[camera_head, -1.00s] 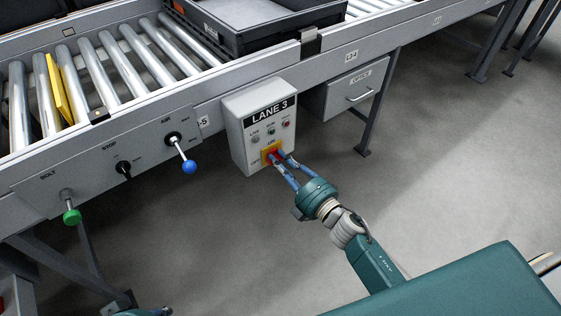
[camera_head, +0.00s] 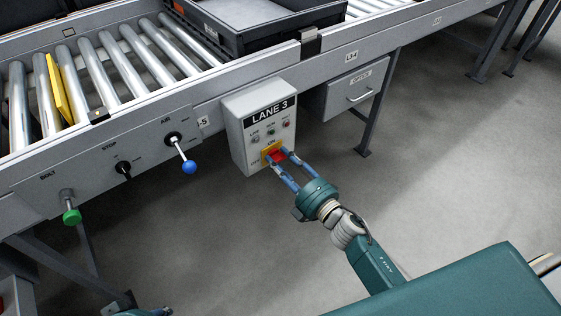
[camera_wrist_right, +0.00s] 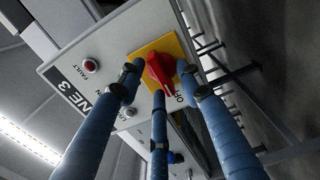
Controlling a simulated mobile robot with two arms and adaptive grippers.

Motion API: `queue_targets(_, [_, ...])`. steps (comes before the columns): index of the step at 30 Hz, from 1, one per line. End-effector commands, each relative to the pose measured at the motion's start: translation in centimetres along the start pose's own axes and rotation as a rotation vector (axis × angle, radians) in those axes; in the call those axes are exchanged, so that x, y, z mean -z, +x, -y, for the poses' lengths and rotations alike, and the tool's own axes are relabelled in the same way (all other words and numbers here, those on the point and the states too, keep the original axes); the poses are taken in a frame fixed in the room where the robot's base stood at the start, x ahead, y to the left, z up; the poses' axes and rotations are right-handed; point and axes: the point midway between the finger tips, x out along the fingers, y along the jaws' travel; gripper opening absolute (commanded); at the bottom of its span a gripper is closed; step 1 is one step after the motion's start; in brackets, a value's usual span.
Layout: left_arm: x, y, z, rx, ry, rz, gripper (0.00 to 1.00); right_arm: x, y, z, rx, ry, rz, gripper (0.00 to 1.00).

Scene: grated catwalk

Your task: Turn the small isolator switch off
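The small isolator switch is a red knob (camera_head: 277,156) on a yellow plate (camera_head: 267,150), low on the grey LANE 3 box (camera_head: 243,128). In the right wrist view the red knob (camera_wrist_right: 160,70) has a white mark at its lower end, pointing toward the OFF label beside the plate. My right gripper (camera_head: 277,158) is at the box front. Its blue fingers are spread around the knob with visible gaps, so it looks open and not clamped. Only a bit of my left gripper (camera_head: 158,311) shows at the bottom edge; its fingers are mostly cut off.
A blue-knobbed lever (camera_head: 188,166), a black STOP knob (camera_head: 123,169) and a green-knobbed BOLT lever (camera_head: 71,215) sit on the panel to the left. The roller conveyor (camera_head: 125,62) carries a dark tray (camera_head: 245,38). An OPTICS drawer (camera_head: 350,92) hangs to the right. The floor in front is clear.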

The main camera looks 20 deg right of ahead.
Motion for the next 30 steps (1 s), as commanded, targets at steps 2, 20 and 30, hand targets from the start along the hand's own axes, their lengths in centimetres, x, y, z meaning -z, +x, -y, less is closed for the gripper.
queue_targets(2, [0.0,0.0,0.0,0.000,0.000,0.000,0.35,0.0,-0.6,0.1,0.001,0.000,0.000,0.35])
queue_targets(20, [0.0,0.0,0.0,0.001,0.001,0.000,0.35,0.0,-11.2,0.1,0.003,0.000,0.001,0.35])
queue_targets(30, [0.0,0.0,0.0,0.001,0.001,0.000,0.35,0.0,-12.0,0.1,0.002,-0.001,0.000,0.35])
